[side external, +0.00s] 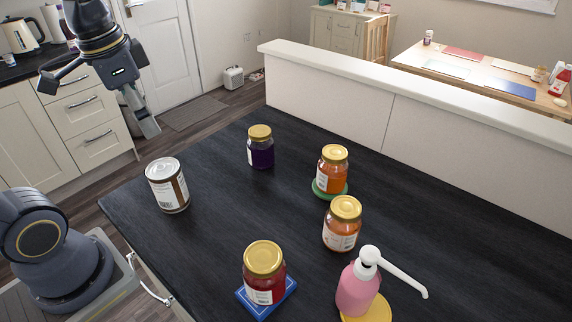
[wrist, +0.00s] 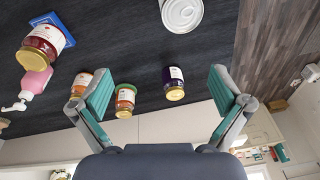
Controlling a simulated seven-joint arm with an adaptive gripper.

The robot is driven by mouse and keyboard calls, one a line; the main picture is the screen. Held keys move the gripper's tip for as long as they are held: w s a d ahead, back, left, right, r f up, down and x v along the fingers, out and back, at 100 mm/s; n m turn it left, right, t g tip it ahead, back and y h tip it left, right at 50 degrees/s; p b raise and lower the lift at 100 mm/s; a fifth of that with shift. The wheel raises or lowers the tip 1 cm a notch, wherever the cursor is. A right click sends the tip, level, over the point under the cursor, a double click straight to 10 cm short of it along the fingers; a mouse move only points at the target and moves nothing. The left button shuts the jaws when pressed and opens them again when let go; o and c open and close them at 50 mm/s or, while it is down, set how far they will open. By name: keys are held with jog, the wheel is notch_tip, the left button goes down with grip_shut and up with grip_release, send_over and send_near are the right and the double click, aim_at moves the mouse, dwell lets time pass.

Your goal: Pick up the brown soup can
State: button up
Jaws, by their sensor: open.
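The brown soup can (side external: 168,186) stands upright on the left part of the dark counter, with a silver lid and a white and brown label. In the wrist view the can (wrist: 181,14) shows at the top edge, mostly its lid, partly cut off by the frame. My gripper (side external: 97,106) is open and empty, up and to the left of the can in the side view, well above the counter. In the wrist view my gripper (wrist: 160,88) has its two fingers spread wide, with nothing between the pads.
On the dark counter (side external: 420,215) stand a purple jar (side external: 260,147), an orange jar (side external: 332,169) on a green coaster, another orange jar (side external: 342,224), a red jar (side external: 264,272) on a blue coaster and a pink pump bottle (side external: 358,286). A low wall (side external: 400,115) runs along the back.

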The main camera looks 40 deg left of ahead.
jog(key=n+g, duration=0.1)
jog(key=g, duration=0.1)
send_near(162, 169)
notch_tip(162, 169, down, 7)
jog(key=shift+a+f, duration=0.15)
jog(key=shift+f, duration=0.1)
notch_tip(162, 169, down, 6)
jog(key=shift+w+a+r, duration=0.1)
jog(key=shift+w+a, duration=0.05)
jog(key=c, duration=1.5)
jog(key=shift+c, duration=0.3)
jog(key=shift+w+r, duration=0.1)
